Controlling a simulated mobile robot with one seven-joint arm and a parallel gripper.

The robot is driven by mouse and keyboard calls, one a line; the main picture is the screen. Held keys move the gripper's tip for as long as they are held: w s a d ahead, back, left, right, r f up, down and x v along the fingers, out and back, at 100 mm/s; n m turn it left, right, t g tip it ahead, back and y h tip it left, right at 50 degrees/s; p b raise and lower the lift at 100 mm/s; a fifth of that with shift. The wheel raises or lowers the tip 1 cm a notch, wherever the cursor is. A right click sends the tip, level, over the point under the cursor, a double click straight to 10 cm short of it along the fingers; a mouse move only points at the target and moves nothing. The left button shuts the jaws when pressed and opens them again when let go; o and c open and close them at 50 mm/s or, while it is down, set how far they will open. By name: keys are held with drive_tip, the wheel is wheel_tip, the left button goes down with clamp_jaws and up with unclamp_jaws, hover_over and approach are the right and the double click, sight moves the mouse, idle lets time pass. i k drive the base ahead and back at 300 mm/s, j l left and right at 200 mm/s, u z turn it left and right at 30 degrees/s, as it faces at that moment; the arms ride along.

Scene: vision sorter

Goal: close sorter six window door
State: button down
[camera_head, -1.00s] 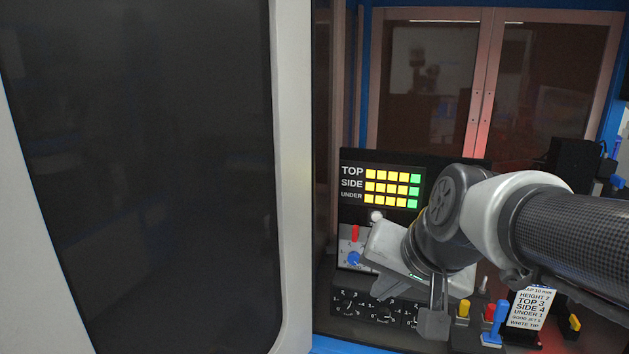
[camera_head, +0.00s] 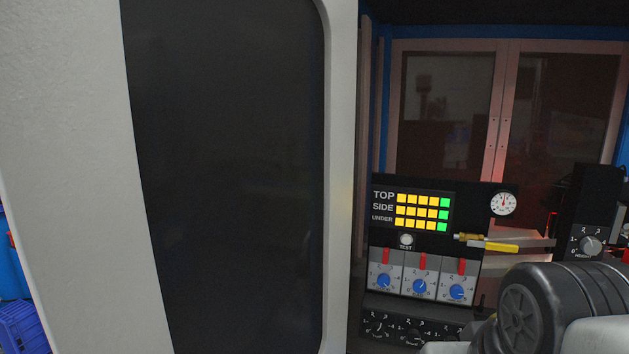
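A large door (camera_head: 342,180) with a pale frame and a big dark window (camera_head: 230,180) fills the left of the view. It stands open, leaving the sorter's inside showing at right. My arm shows at the lower right, in front of the sorter's controls. My gripper is out of the picture, below the bottom edge, so its fingers and any contact with the door are hidden.
Inside are a panel (camera_head: 383,207) with yellow and green lights, a gauge (camera_head: 503,203), blue knobs (camera_head: 420,286) with red levers, a yellow-handled valve (camera_head: 492,246) and a black dial box (camera_head: 590,225). A blue crate (camera_head: 22,328) is at the lower left.

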sight(176, 176)
drive_tip(key=k+j+z, duration=0.15)
drive_tip(key=j, duration=0.2)
drive_tip(key=k+j+z, duration=0.3)
drive_tip(key=j, duration=0.3)
drive_tip(key=k+j+z, duration=0.15)
drive_tip(key=j, duration=0.2)
drive_tip(key=k+j+z, duration=0.1)
drive_tip(key=j, duration=0.25)
drive_tip(key=k+j+z, duration=0.15)
drive_tip(key=k+j, duration=0.1)
drive_tip(key=j, duration=0.2)
drive_tip(key=k+j+z, duration=0.15)
drive_tip(key=j, duration=0.2)
drive_tip(key=i+j+u, duration=0.15)
drive_tip(key=u, duration=0.3)
